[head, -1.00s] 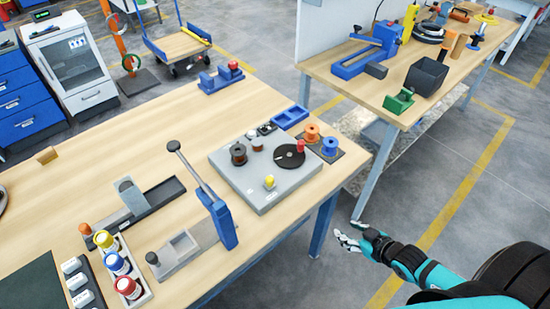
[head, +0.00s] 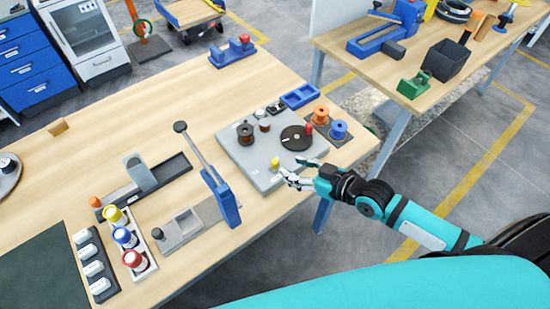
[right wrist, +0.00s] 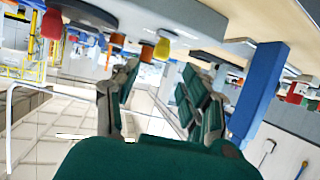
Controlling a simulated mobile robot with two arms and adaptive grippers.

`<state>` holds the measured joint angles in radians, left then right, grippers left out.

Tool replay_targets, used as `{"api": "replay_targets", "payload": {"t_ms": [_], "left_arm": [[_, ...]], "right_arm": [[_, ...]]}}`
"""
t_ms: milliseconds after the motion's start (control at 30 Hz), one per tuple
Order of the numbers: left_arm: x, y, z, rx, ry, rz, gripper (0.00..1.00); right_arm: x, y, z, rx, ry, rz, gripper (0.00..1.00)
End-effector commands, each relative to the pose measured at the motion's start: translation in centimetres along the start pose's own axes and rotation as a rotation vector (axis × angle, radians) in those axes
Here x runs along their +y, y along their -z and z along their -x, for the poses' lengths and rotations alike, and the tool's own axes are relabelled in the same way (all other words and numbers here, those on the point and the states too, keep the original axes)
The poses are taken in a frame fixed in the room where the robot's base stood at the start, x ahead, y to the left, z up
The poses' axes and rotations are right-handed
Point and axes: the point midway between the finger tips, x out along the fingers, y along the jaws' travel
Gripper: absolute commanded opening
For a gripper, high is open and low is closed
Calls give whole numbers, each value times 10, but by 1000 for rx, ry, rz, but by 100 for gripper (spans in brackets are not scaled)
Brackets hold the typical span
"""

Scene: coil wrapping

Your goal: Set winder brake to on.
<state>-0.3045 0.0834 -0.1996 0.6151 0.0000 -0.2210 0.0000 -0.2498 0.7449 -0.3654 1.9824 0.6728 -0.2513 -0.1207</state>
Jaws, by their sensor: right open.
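The winder is a grey flat box (head: 262,183) on the wooden table, with a black disc (head: 297,138) carrying a red knob (head: 308,128). A small yellow knob (head: 275,162) stands near its front edge; whether this is the brake I cannot tell. My right gripper (head: 297,172) is open and empty at the front right edge of the box, with its fingertips close to the yellow knob. In the right wrist view the open fingers (right wrist: 158,88) show with the yellow knob (right wrist: 162,48) beyond them, apparently untouched. My left gripper is not in view.
A blue lever press (head: 222,196) stands left of the winder. Orange (head: 321,115) and blue spools (head: 338,130) stand behind the gripper on a dark base. Bottles in a white rack (head: 128,240) sit at the front left. A second table (head: 450,95) stands at the back right.

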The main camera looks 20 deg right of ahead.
Motion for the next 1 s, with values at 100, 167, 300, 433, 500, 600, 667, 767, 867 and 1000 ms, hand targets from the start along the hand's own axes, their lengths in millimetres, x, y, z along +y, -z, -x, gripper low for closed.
{"api": "replay_targets", "payload": {"t_ms": [100,167,300,433,500,600,667,767,867,1000], "left_arm": [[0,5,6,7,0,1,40],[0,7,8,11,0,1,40],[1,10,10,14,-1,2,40],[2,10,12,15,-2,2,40],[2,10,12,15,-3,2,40],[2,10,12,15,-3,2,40],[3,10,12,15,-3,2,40],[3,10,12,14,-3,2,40],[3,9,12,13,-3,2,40],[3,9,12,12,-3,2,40]], "right_arm": [[0,4,-27,3,-1,-1,46],[1,2,-39,2,-2,-1,46],[1,1,-61,0,-2,0,46],[1,1,-74,1,-2,0,46],[0,0,-78,0,-1,0,46],[0,0,-80,0,0,1,46],[0,0,-81,-1,-1,1,46],[0,-1,-80,-1,-1,1,46],[0,-1,-80,-1,-1,1,40],[0,-1,-80,-1,-1,1,22]]}}
